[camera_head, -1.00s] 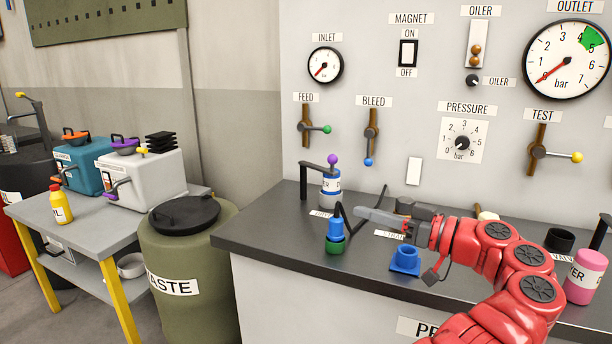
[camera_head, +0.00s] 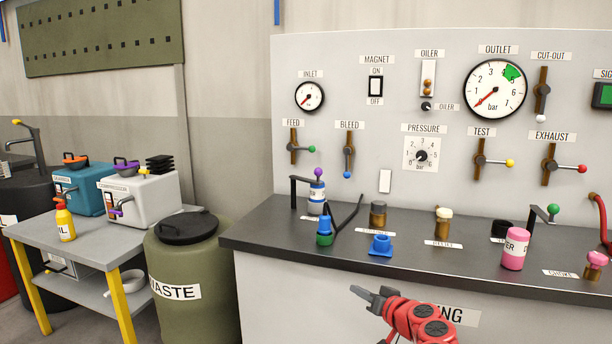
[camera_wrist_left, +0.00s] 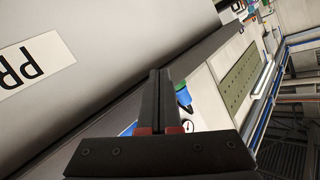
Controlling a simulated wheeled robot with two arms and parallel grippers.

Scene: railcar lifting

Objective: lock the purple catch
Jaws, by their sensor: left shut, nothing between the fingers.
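A black arm with a purple knob (camera_head: 318,171) stands at the bench's left end, the knob over a blue-and-white can (camera_head: 317,198). The grey compressor (camera_head: 143,196) on the side table at left also has purple parts: a lid handle (camera_head: 126,166) and a small front lever (camera_head: 117,211). I cannot tell which is the purple catch, or whether it is locked. My left gripper (camera_head: 362,293) is shut and empty, in front of the bench and apart from all of these. In the left wrist view its fingers (camera_wrist_left: 164,75) are together. My right gripper is not in view.
On the bench (camera_head: 270,237) stand a green-and-blue piece (camera_head: 324,230) with a black bent rod, a blue fitting (camera_head: 381,245) and a pink can (camera_head: 515,249). A green waste drum (camera_head: 185,280) stands between bench and side table. The bench's front middle is clear.

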